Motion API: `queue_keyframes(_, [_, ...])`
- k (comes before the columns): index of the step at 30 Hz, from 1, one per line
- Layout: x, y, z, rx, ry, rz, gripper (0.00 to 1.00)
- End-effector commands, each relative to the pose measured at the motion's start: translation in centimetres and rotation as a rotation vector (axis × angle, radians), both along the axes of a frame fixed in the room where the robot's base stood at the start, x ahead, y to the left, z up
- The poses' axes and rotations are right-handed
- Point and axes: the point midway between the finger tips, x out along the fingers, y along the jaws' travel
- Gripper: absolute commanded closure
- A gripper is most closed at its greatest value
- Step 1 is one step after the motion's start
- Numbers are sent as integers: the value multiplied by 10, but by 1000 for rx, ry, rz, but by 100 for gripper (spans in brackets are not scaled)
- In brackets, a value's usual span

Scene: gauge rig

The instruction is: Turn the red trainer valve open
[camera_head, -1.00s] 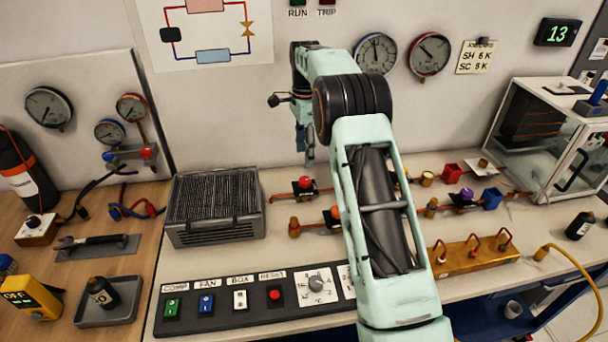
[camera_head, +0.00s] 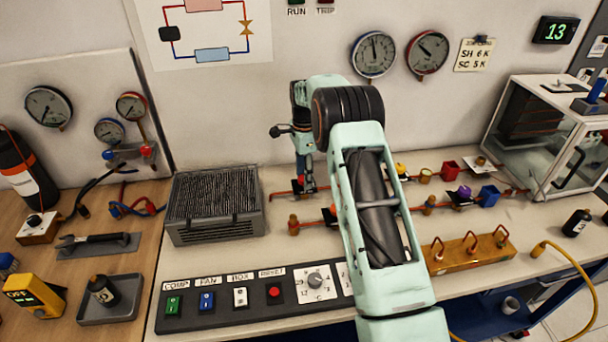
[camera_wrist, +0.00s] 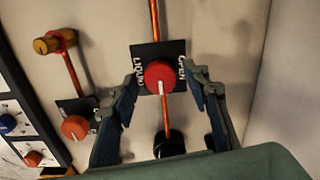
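The red trainer valve is a round red knob (camera_wrist: 160,76) with a white pointer line, on a black plate on a copper pipe in the wrist view. The plate carries lettering on both sides; the left reads "LIQUID". My gripper (camera_wrist: 164,72) is open, with one finger on each side of the knob and visible gaps between. In the head view my gripper (camera_head: 304,172) points down over the red valve (camera_head: 308,183), which is mostly hidden by the fingers. I cannot tell how far down the fingers reach around the knob.
An orange knob (camera_wrist: 75,127) on a neighbouring pipe lies to the left in the wrist view. In the head view a grey finned unit (camera_head: 214,205) stands left of my gripper. A switch panel (camera_head: 255,300) runs along the front, and a clear box (camera_head: 545,140) stands right.

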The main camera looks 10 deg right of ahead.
Motion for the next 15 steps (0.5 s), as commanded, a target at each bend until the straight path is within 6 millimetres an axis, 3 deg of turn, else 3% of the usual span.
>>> queue_keyframes(1, [0, 0, 0, 0, 0, 0, 65])
queue_keyframes(9, [0, 0, 0, 0, 0, 0, 95])
queue_keyframes(15, [0, 0, 0, 0, 0, 10, 96])
